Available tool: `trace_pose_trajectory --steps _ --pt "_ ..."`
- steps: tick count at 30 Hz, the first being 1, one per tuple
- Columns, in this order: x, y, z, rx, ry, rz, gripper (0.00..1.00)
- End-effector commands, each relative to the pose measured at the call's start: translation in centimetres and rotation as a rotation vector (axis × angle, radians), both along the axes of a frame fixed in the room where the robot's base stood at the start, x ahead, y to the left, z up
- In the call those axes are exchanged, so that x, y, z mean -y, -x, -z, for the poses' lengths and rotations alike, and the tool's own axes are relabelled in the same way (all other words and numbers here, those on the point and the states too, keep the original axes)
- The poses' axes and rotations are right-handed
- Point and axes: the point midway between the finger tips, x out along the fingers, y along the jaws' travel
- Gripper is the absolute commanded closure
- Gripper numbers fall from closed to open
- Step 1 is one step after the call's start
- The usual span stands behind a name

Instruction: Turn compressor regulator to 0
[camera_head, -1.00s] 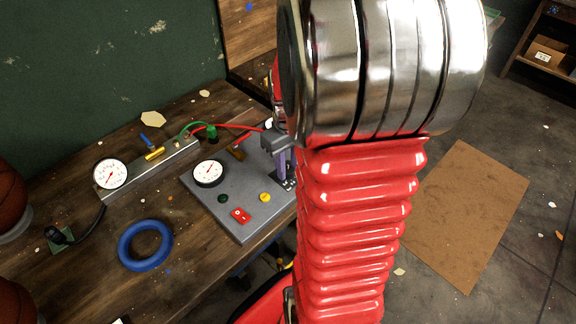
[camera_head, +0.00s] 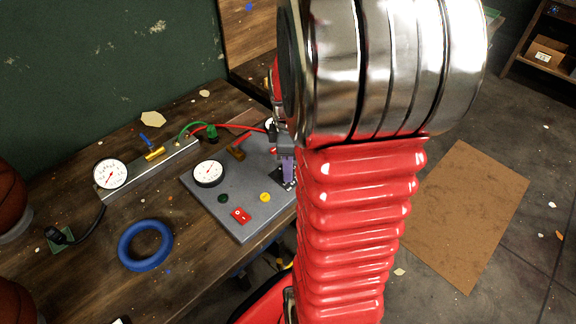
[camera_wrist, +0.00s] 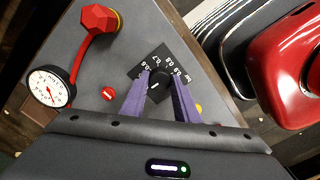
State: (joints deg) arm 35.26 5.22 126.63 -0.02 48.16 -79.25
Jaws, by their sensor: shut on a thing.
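The compressor regulator is a black round knob (camera_wrist: 158,86) on a black dial plate (camera_wrist: 174,58) with white numbers and "bar". My gripper (camera_wrist: 159,92) has its purple fingers closed on opposite sides of the knob in the wrist view. The knob's pointer setting is hard to read. In the head view my gripper (camera_head: 288,180) is at the right side of the grey compressor panel (camera_head: 232,222), and the knob is hidden there. A white round gauge (camera_head: 209,173) with a needle sits on the panel; its reading is too small to tell.
On the panel are a red switch (camera_head: 240,215), a yellow button (camera_head: 265,197) and a dark green button (camera_head: 223,198). Red and green hoses run behind. A blue ring (camera_head: 146,245) lies on the wooden bench. My red arm hides the bench's right end.

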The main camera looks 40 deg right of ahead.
Motion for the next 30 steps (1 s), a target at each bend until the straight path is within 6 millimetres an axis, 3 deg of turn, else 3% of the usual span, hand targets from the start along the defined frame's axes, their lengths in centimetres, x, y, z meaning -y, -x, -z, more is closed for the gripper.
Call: trace_pose_trajectory --steps 18,19,26,30 --pt "0.02 -0.14 -0.07 0.004 0.001 -0.062 0.95" --pt "0.02 -0.14 -0.07 0.004 0.001 -0.062 0.71" --pt "0.01 -0.06 -0.04 0.002 0.001 -0.061 0.55" --pt "0.01 -0.04 -0.02 0.001 0.000 -0.061 0.54"
